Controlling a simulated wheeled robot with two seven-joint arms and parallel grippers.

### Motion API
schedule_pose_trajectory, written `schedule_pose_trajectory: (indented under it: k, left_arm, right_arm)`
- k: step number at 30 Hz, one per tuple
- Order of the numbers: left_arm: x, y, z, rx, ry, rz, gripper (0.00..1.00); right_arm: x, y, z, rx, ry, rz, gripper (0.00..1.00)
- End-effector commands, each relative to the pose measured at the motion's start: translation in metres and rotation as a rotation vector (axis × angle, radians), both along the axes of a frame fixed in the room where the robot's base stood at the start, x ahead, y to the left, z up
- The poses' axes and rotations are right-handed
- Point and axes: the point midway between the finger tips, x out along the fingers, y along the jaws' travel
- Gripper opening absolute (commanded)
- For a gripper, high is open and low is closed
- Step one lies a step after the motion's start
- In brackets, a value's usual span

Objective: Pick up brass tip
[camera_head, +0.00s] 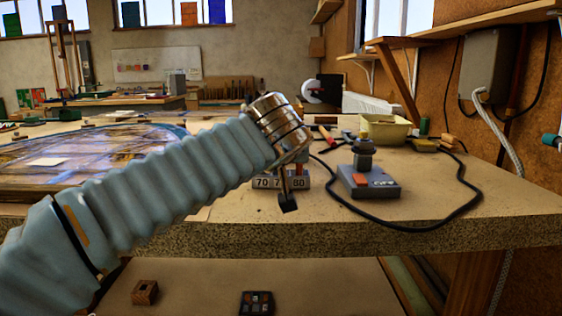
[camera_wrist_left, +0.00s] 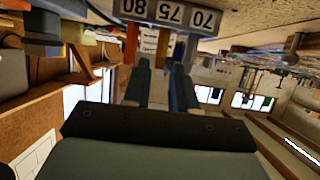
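A grey block marked 70, 75 and 80 (camera_head: 277,183) stands near the front edge of the workbench. It also shows upside down at the top of the left wrist view (camera_wrist_left: 170,15). There a reddish-orange tip (camera_wrist_left: 132,42) sticks out by the 80, and a brownish, possibly brass tip (camera_wrist_left: 163,46) by the 75. My left gripper (camera_head: 288,204) is just in front of the block, fingers pointing down. In the wrist view its two fingers (camera_wrist_left: 161,68) are apart with nothing clearly gripped between them. The head view mostly hides the tips behind my wrist.
A grey soldering station (camera_head: 370,183) with a black cable (camera_head: 440,222) stands right of the block. A yellow tub (camera_head: 385,130) is farther back. The leaded panel (camera_head: 90,160) lies at left behind my arm.

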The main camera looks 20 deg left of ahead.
Motion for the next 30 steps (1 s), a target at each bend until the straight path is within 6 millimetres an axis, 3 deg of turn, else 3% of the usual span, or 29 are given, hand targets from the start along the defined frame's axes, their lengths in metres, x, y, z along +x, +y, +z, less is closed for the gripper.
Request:
schedule_pose_trajectory:
  k: [15,24,30]
  left_arm:
    - [0.059,0.016,-0.022,0.002,0.003,0.003,0.27]
    - [0.064,0.016,-0.027,-0.002,0.0,-0.001,0.27]
    - [0.064,0.016,-0.026,-0.002,0.0,-0.001,0.0]
  right_arm:
    - [-0.003,0.009,0.034,0.013,0.005,0.016,0.27]
    - [-0.003,0.009,0.033,0.014,0.006,0.016,0.27]
    - [-0.003,0.009,0.033,0.014,0.006,0.016,0.27]
